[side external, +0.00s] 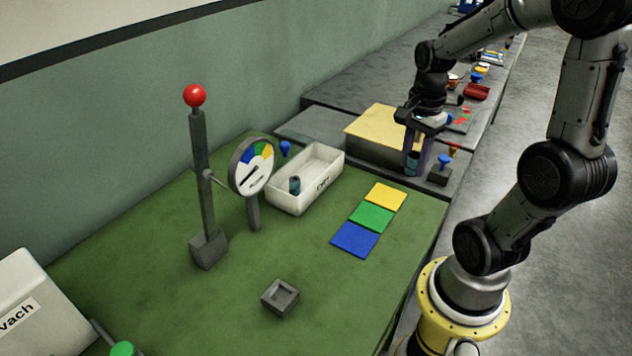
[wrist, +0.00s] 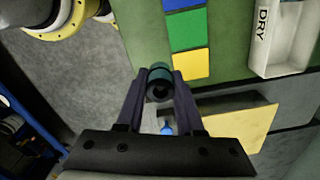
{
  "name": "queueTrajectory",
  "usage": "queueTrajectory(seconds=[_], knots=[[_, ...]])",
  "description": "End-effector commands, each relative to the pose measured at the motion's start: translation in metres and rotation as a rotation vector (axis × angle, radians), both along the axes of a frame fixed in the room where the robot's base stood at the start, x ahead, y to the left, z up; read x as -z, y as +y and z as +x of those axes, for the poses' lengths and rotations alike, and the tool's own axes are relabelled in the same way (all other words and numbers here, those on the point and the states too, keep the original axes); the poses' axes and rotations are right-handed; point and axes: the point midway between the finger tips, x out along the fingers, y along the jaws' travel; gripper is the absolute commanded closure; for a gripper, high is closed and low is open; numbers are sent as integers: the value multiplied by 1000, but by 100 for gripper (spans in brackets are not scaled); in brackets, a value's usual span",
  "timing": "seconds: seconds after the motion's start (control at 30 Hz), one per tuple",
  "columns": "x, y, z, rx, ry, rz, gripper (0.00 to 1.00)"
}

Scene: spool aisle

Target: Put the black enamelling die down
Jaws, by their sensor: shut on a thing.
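My gripper (side external: 415,166) is shut on the black enamelling die (side external: 411,164), a small dark cylinder with a teal band. In the wrist view the die (wrist: 160,80) sits between the two purple fingertips (wrist: 160,88), its round hollow end facing the camera. In the side view the gripper points down near the right end of the green bench, in front of the yellow-topped block and left of a dark holder. I cannot tell the gap beneath the die.
A white DRY tray (side external: 335,165) holds a similar dark cylinder (side external: 295,185). Blue (side external: 355,240), green (side external: 372,217) and yellow (side external: 386,195) squares lie on the green bench (side external: 330,290). The dark holder (side external: 438,177) has coloured knobs.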

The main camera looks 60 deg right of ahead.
Motion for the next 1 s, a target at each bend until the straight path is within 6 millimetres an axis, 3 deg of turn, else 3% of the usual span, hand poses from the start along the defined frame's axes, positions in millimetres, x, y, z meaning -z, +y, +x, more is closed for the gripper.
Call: queueTrajectory(seconds=[0.17, 0.33, 0.43, 0.6, 1.0], knots=[[-8, -14, 67, 31, 3, 2, 100], [-1, -7, 123, -5, 4, 2, 100], [7, 2, 141, -49, 4, 2, 100], [19, 9, 153, -81, 3, 2, 100], [55, -23, 226, -82, 3, 2, 100]])
